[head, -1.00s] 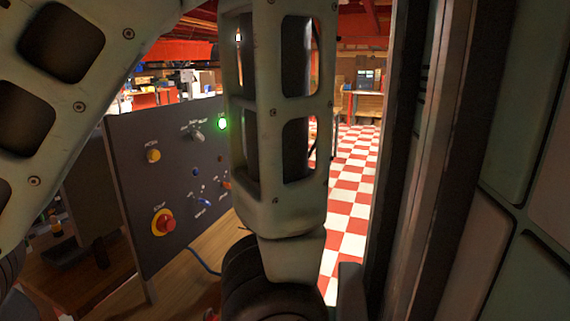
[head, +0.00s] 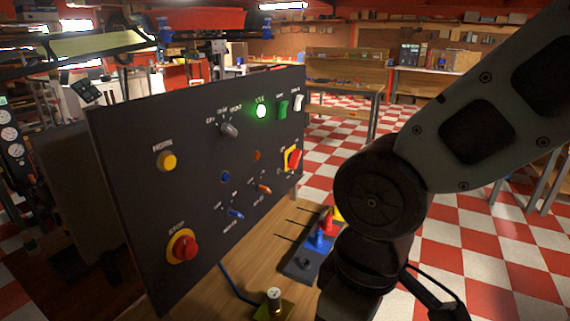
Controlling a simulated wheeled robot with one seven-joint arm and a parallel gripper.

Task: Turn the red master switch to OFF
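The red master switch (head: 294,159) is a red rotary handle on a yellow plate, near the right edge of a dark upright control panel (head: 130,165). Its handle looks slanted, but the position labels are too small to read. A separate red stop button (head: 184,247) on a yellow ring sits at the panel's lower left. My arm comes in from the upper right, bends at a dark joint and runs down, right of the panel and apart from it. My gripper's fingers do not show.
The panel also carries a yellow button (head: 166,161), a grey selector knob (head: 229,130), a lit green lamp (head: 261,111), a green rocker (head: 283,109) and small blue and orange toggles. Red and blue pieces (head: 319,239) stand on the wooden bench before the panel, close to my arm.

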